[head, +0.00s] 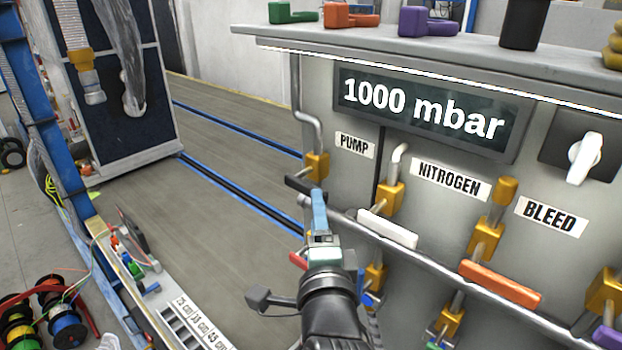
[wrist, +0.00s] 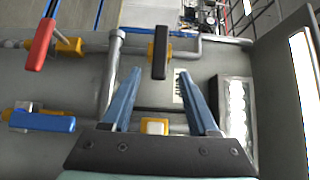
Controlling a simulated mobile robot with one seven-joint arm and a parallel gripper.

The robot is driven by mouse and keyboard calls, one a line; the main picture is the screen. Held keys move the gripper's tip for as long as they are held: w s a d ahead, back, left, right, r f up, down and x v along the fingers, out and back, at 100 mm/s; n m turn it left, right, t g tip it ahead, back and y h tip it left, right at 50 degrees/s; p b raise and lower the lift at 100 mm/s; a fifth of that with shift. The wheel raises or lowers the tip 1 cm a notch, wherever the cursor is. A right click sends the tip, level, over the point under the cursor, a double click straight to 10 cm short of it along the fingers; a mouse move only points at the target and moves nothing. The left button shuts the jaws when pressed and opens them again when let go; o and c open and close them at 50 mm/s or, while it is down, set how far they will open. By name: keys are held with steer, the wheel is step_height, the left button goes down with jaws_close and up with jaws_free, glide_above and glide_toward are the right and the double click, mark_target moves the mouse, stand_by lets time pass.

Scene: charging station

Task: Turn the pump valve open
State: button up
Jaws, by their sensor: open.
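The pump valve has a black lever handle (head: 300,185) and a brass body (head: 317,166), below the PUMP label (head: 355,146) on the grey panel. In the head view the handle points left from the pipe. My gripper (head: 319,196) is just in front of it, its blue fingers partly covering the valve area. In the wrist view the black handle (wrist: 161,52) is upright, and its lower end shows between the tips of my open gripper (wrist: 160,73). The fingers appear to hold nothing; whether either touches the handle I cannot tell.
The nitrogen valve's white handle (head: 388,230) and the bleed valve's orange handle (head: 500,284) are to the right. In the wrist view, red (wrist: 40,44) and blue (wrist: 42,121) handles are at left. The display (head: 425,115) reads 1000 mbar.

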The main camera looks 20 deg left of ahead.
steer(key=p+x, duration=0.1)
steer(key=x, duration=0.9)
steer(key=shift+c, duration=0.2)
jaws_close()
steer(key=shift+p, duration=0.3)
stand_by(0.8)
